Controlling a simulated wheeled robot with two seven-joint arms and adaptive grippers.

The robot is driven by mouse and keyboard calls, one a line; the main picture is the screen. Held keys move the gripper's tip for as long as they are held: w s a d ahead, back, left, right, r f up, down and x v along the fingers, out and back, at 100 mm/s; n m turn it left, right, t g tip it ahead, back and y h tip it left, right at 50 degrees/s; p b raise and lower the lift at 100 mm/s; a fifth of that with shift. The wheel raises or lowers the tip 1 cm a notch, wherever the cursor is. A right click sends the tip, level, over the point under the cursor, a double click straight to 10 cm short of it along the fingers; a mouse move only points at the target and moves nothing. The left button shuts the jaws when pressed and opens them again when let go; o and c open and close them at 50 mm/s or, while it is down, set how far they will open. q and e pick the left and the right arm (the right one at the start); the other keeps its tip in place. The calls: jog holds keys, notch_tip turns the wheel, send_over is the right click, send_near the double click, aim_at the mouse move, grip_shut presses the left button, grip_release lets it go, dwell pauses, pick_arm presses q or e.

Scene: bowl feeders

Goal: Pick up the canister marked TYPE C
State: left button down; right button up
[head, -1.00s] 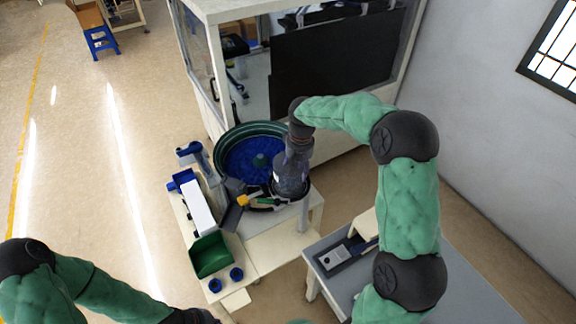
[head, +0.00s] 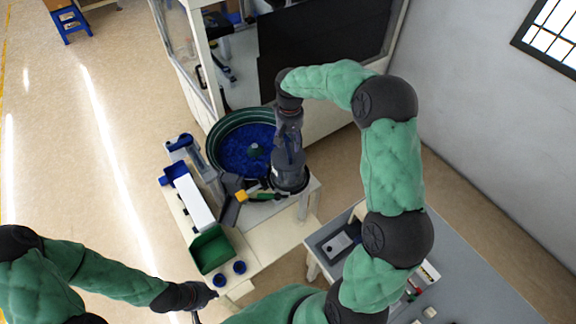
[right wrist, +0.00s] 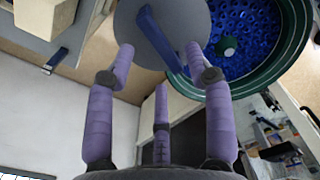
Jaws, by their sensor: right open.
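My right gripper (head: 288,150) is over the bench beside the large green-rimmed bowl. In the right wrist view its three purple fingers (right wrist: 160,68) are open and spread. A round grey top with a blue bar across it (right wrist: 180,18) lies just beyond the fingertips; I cannot tell whether they touch it. In the head view a dark round base (head: 290,181) shows below this gripper. No TYPE C marking is legible, and I cannot tell which thing is that canister. My left gripper (head: 197,297) is low, near the bench's front end; its jaws are unclear.
The large bowl (head: 218,130) holds many blue parts. On the bench are a green bin (head: 211,249), a long white block (head: 193,203) and two small blue round things (head: 239,267). A grey table (head: 470,270) stands at right.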

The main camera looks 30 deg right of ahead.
aim_at(290, 150)
jog(key=f+p, duration=0.1)
jog(key=f, duration=0.3)
jog(key=shift+s+f, duration=0.2)
jog(key=shift+w+f, duration=0.1)
jog(key=shift+f, duration=0.45)
jog(key=shift+r, duration=0.1)
grip_shut()
